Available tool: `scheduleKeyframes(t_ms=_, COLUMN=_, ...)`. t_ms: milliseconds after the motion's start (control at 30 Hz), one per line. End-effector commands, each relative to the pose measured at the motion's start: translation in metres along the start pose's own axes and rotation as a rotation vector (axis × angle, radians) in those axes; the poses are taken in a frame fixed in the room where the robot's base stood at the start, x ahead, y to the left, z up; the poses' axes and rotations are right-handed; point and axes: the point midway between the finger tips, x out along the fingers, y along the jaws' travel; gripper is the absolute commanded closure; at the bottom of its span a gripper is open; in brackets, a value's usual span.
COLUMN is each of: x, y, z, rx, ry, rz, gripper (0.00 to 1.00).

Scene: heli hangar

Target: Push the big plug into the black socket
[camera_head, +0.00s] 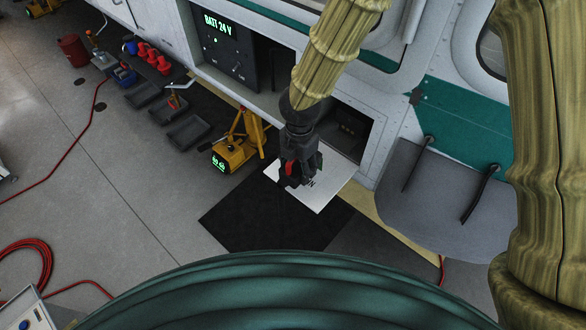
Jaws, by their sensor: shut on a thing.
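My gripper (298,174) is black and points down at the end of my olive-covered arm, in the middle of the picture. It is shut on a dark thing with a red part, which I take as the big plug (291,169); the fingers hide most of it. The gripper and plug are over the white lowered hatch door (322,192), in front of an open dark bay (348,128) in the helicopter's side. Small dark fittings show inside the bay, but I cannot make out the black socket clearly. The plug looks apart from the bay's inside.
A black panel (222,50) reading "BATT 24 V" is set in the hull left of my arm. A yellow cart (237,146) stands left of the hatch.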

Motion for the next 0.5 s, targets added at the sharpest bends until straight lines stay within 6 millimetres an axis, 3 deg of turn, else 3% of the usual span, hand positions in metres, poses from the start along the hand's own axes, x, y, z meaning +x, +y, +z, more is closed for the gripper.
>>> scheduleKeyframes(t_ms=500, x=0.017, y=0.001, z=0.042, rx=-0.001, ry=0.000, rz=0.000, gripper=0.86)
